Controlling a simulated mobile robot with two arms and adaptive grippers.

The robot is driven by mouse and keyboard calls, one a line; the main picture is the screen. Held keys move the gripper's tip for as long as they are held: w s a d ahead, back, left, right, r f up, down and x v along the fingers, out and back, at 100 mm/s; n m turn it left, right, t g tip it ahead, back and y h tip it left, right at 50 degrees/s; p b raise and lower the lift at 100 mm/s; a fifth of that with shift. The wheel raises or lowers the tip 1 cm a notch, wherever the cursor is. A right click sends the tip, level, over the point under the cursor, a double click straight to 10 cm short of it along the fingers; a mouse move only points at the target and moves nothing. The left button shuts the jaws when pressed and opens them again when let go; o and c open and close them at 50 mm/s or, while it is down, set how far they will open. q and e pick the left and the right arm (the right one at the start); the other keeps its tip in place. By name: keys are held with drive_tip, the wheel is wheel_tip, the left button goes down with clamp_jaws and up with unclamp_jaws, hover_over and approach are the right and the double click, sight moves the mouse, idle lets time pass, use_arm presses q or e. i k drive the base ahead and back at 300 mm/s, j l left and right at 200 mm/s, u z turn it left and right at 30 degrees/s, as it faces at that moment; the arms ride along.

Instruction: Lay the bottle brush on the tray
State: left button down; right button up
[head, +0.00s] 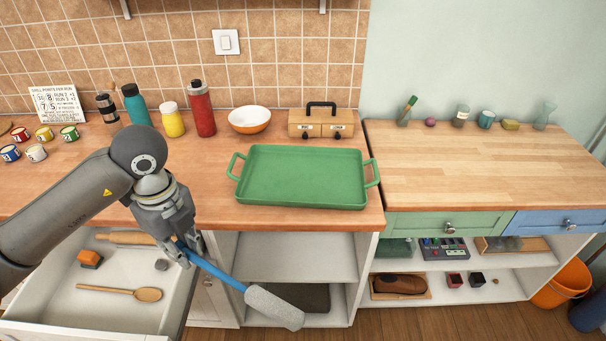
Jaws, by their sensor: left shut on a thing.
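The bottle brush (274,306) has a blue handle and a thick pale grey head. My left gripper (187,253) is shut on its handle near the end. The brush hangs tilted in front of the counter, its head pointing down and to the right, apart from the tray. The green tray (302,177) with two side handles lies flat and empty on the wooden counter, up and to the right of the gripper. My right gripper is not in view.
An open drawer (112,312) with a wooden spoon (120,292) lies below my left arm. Behind the tray stand a wooden box (321,122), an orange bowl (249,119) and a red bottle (201,109). The right counter (480,160) is mostly clear.

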sight(304, 178)
drive_tip(key=i, duration=0.9)
